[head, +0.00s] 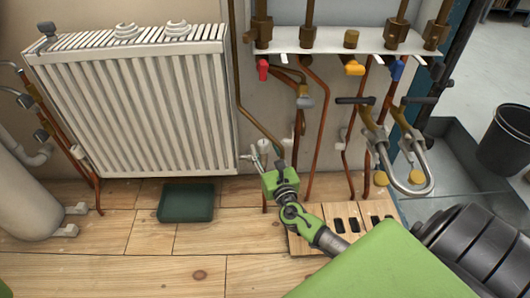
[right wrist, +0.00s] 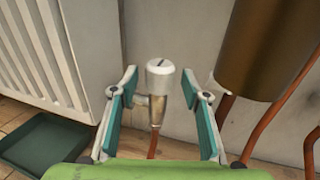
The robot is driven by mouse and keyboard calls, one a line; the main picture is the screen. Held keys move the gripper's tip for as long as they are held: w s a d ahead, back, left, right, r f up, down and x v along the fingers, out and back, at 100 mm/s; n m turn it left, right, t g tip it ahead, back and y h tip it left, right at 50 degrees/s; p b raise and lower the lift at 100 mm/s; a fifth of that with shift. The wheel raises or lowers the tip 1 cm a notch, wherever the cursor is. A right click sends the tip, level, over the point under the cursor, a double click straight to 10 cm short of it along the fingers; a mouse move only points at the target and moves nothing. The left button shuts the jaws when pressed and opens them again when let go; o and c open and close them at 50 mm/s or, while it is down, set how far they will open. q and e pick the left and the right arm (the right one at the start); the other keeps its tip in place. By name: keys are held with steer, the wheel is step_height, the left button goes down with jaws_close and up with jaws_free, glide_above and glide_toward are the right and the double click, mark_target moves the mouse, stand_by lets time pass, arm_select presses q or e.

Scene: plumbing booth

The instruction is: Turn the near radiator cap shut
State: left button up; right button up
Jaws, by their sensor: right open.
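The near radiator cap (right wrist: 161,68) is a pale, rounded cap with a dark line on top, on a metal valve (right wrist: 157,105) beside the radiator. In the head view the cap (head: 263,146) shows small at the radiator's lower right corner. My right gripper (head: 266,163) is close in front of it. In the right wrist view its two teal-padded fingers (right wrist: 159,82) are open, one on each side of the cap, with gaps on both sides. The cap's far side is hidden. My left gripper is not in view.
The white radiator (head: 145,105) stands left of the valve, with a dark green tray (head: 186,203) on the floor below. Copper pipes (head: 312,125) run close on the right. A wooden board with dark slots (head: 379,212) lies near my right arm.

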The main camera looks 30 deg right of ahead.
steer(key=shift+w+d, duration=0.1)
steer(key=shift+w, duration=0.15)
steer(key=c, duration=1.1)
